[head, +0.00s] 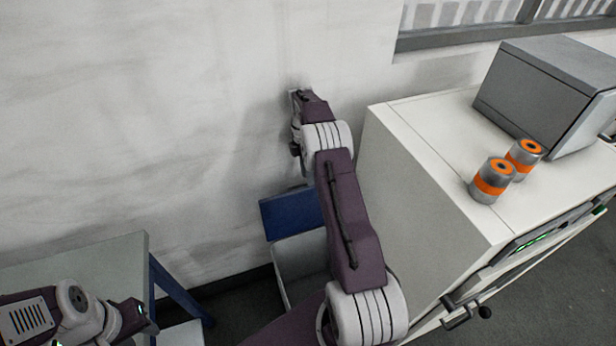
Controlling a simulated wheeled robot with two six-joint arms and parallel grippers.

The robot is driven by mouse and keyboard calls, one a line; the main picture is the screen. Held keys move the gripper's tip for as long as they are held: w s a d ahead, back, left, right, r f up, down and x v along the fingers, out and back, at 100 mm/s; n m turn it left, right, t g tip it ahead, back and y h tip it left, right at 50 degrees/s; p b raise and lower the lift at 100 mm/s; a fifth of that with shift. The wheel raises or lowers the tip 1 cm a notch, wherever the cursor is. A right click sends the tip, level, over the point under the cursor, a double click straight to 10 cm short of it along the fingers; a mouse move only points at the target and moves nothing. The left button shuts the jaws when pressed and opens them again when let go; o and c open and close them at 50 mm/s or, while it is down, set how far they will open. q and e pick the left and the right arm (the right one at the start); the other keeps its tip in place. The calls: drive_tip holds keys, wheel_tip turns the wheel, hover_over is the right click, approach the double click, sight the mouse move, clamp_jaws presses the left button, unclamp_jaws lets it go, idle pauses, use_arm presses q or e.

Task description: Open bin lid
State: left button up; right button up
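The bin stands on the floor by the wall, between the table and the white cabinet. Its pale grey body (295,262) is partly hidden behind my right arm. Its blue lid (290,213) shows as a tilted panel at the body's far side; how far it is raised is hard to tell. My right gripper (299,96) is above the lid in the picture, close to the wall. It is small and seen end-on, so its opening is unclear. My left gripper (143,318) is low at the left, over the table side and apart from the bin. Its finger gap is unclear.
A table (90,262) with blue legs (178,290) is at the lower left. A white cabinet (430,150) on the right carries two orange-banded cans (492,181) (524,154) and a grey box (545,85). The wall (190,110) closes off the back.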

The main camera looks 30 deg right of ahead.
drive_tip(key=c, duration=0.5)
drive_tip(key=shift+w+r+m+t, duration=0.2)
drive_tip(key=shift+w+m+t, duration=0.1)
drive_tip(key=shift+m, duration=0.7)
clamp_jaws()
drive_tip(key=w+f+m+t+h+p, duration=0.1)
drive_tip(key=w+f+m+t, duration=0.3)
drive_tip(key=m, duration=1.2)
drive_tip(key=p+x, duration=0.1)
drive_tip(key=x, duration=0.1)
drive_tip(key=shift+s+a+f, duration=0.15)
drive_tip(key=shift+f, duration=0.3)
